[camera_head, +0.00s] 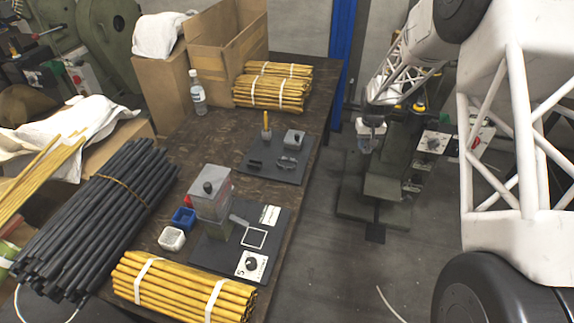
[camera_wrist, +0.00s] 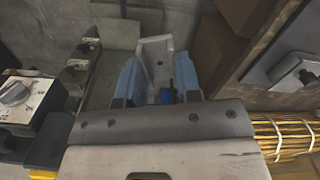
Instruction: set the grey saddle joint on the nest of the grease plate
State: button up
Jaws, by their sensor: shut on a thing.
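My gripper (camera_wrist: 157,82) has blue fingers and is shut on the grey saddle joint (camera_wrist: 156,58), an angled grey piece rising between and beyond the fingertips. The far dark plate (camera_head: 300,176) on the table, which looks like the grease plate, bears a yellow-handled stick in a grey holder (camera_head: 266,133), a grey block (camera_head: 293,137) and black fixtures (camera_head: 287,162). Which fixture is the nest I cannot tell for sure.
Bundles of yellow rods (camera_head: 185,288) and black rods (camera_head: 95,220), a bottle (camera_head: 198,95) and a cardboard box (camera_head: 225,45) crowd the table. Bare tabletop lies between the plates.

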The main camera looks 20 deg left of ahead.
jog(key=s+a+f+n, duration=0.1)
jog(key=s+a+n, duration=0.4)
jog(key=s+a, duration=0.1)
jog(key=s+a+f+n, duration=0.1)
jog(key=s+a+n, duration=0.3)
jog(key=s+a, duration=0.3)
jog(key=s+a+f+n, duration=0.1)
jog(key=s+a+n, duration=0.4)
jog(key=s+a, duration=0.2)
jog(key=shift+s+a+n, duration=0.1)
jog(key=shift+s+n, duration=0.2)
jog(key=shift+s, duration=0.55)
jog(key=shift+f, duration=0.1)
send_over(287, 165)
jog(key=shift+s+f, duration=0.3)
jog(key=shift+f, duration=0.4)
jog(key=shift+w, duration=0.45)
jog(key=shift+f, duration=1.8)
